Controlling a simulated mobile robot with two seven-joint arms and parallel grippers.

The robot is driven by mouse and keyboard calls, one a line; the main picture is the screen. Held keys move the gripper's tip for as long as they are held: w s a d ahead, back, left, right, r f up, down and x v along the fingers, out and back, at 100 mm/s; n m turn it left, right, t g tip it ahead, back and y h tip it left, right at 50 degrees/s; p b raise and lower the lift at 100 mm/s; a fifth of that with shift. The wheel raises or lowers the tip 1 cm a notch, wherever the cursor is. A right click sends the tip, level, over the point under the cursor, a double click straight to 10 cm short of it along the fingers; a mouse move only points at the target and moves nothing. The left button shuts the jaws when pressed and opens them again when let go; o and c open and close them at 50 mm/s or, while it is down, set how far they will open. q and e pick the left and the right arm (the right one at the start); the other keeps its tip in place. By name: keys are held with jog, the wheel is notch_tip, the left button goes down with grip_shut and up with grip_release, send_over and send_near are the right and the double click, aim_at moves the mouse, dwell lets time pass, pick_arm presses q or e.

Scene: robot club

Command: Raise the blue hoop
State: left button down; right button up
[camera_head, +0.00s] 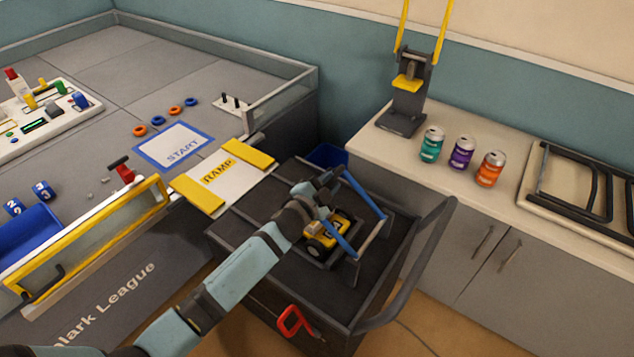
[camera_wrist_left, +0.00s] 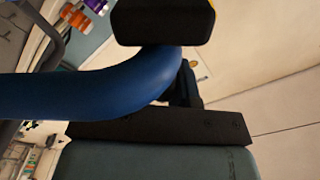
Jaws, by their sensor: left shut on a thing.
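The blue hoop (camera_head: 363,193) is a bent blue bar on grey supports, standing over a small yellow wheeled robot (camera_head: 325,236) on the dark cart. My left gripper (camera_head: 328,186) is at the hoop's far left part, and the gripper and wrist hide some of it. In the left wrist view, the thick blue tube of the hoop (camera_wrist_left: 85,97) runs between the two dark fingers of my left gripper (camera_wrist_left: 163,75), which is shut on it. My right gripper does not show.
The dark cart (camera_head: 228,228) stands beside the ramp (camera_head: 205,200) and the walled grey field. Its curved handle (camera_head: 425,255) rises at right. On the white counter are three cans, teal (camera_head: 431,146), purple (camera_head: 462,153) and orange (camera_head: 490,169), and a black-and-yellow stand (camera_head: 407,105).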

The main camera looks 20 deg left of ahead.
pick_arm(q)
jog(key=s+d+r+m, duration=0.1)
jog(key=s+d+m, duration=0.2)
jog(key=d+m, duration=0.3)
jog(key=s+d+r+m, duration=0.2)
jog(key=s+d+m, duration=0.2)
jog(key=d, duration=1)
jog(key=shift+s+d+m+b, duration=0.15)
jog(key=shift+m+b, duration=0.25)
jog(key=shift+m, duration=1)
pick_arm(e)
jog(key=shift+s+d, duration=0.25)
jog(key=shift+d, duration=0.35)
pick_arm(q)
jog(key=shift+r, duration=0.1)
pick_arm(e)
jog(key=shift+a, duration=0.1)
pick_arm(q)
jog(key=c, duration=1.2)
grip_release()
jog(key=shift+c, duration=0.2)
jog(key=shift+o, duration=0.9)
jog(key=shift+d, duration=0.15)
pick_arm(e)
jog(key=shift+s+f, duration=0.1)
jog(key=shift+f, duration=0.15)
pick_arm(q)
jog(key=shift+f, duration=0.25)
